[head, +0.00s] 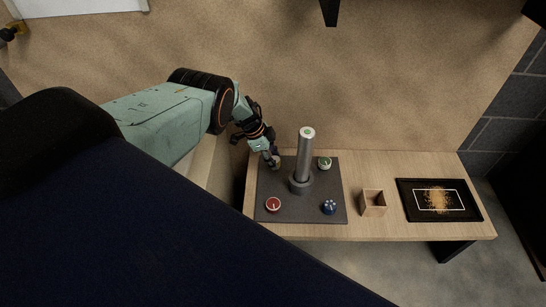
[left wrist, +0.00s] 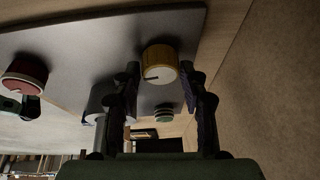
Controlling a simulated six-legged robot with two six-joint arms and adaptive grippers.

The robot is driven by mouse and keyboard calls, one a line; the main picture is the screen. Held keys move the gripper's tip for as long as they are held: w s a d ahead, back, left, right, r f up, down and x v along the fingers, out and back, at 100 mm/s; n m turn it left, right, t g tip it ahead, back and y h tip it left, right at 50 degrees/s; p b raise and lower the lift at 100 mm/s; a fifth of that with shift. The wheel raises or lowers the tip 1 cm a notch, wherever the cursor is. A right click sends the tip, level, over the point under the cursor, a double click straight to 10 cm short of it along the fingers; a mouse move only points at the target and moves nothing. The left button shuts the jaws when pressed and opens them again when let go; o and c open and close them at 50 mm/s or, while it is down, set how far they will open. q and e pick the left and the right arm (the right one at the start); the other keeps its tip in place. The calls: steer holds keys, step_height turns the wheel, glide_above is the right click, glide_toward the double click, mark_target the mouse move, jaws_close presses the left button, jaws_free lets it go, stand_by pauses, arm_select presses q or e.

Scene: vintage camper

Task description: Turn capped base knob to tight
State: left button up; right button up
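A dark grey board (head: 300,211) lies on the wooden table. A metal post (head: 306,155) stands upright in a round grey collar (head: 301,184) at its middle. Red (head: 273,204), blue (head: 330,207) and green (head: 325,163) knobs sit near three corners. A yellow knob (left wrist: 159,60) with a dark pointer line shows in the left wrist view. My left gripper (head: 273,162) is at the board's far left corner. Its fingers are apart, with the yellow knob between or just beyond the tips; contact is not clear. No label shows which knob is the capped base one.
A small open wooden box (head: 373,203) stands right of the board. A black framed panel (head: 409,209) with a gold pattern lies farther right. A tan wall (head: 400,90) rises close behind the table. Bare wood lies between these things.

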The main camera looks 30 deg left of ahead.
arm_select(q)
steer(key=shift+o, duration=1.3)
steer(key=shift+v, duration=0.9)
steer(key=v, duration=1)
